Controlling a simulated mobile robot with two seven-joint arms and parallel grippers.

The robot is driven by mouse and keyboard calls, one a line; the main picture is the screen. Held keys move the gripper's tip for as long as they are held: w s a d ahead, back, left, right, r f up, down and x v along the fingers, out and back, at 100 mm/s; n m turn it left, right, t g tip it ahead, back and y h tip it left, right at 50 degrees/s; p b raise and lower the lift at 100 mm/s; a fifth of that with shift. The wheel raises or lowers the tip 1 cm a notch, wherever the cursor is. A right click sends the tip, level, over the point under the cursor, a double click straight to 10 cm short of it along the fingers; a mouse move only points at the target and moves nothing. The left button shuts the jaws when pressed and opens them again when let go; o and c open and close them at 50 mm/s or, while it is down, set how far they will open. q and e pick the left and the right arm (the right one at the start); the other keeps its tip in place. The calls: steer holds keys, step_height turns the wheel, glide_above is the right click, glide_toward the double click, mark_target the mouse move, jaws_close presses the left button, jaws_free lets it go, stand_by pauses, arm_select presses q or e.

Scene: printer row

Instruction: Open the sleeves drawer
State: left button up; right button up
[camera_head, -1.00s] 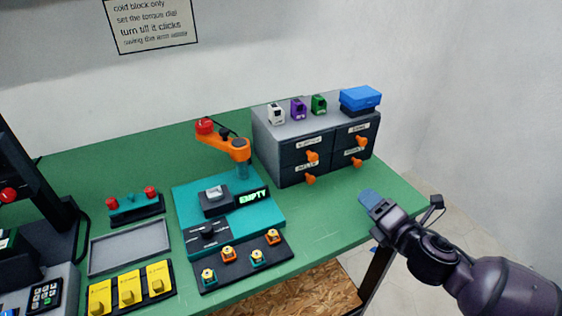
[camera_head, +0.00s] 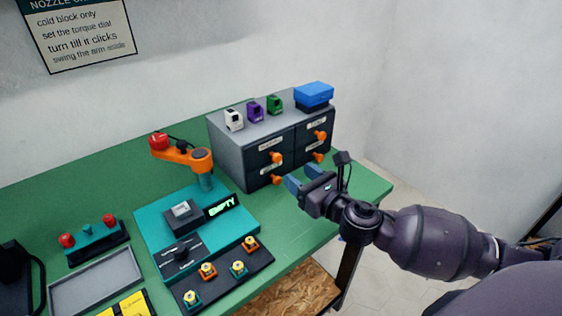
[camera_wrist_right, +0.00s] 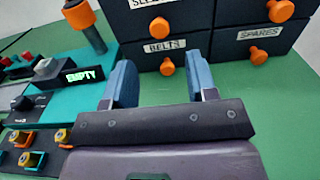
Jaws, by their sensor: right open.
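The sleeves drawer (camera_head: 258,155) is the upper left drawer of the grey cabinet, with an orange knob (camera_head: 277,157). It is shut. In the right wrist view its knob (camera_wrist_right: 160,28) shows under a label partly cut off by the top edge. My right gripper (camera_head: 303,178) is open and empty, in front of the cabinet and lower than the sleeves knob. In the right wrist view its two blue fingers (camera_wrist_right: 161,78) stand apart, with the belts drawer knob (camera_wrist_right: 167,65) seen between them. My left gripper is not in view.
The spares drawer (camera_wrist_right: 236,48) is lower right; all drawers look shut. White, purple and green small items and a blue box (camera_head: 314,92) stand on the cabinet. An orange arm (camera_head: 185,156) and a teal station (camera_head: 155,222) stand left. Green table (camera_head: 320,200) is clear before the cabinet.

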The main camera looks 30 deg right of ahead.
mark_target(278, 160)
steer(key=w, duration=0.5)
steer(key=w+a, duration=0.1)
steer(key=w, duration=0.1)
steer(key=shift+w+b, duration=0.15)
steer(key=shift+b, duration=0.15)
jaws_close()
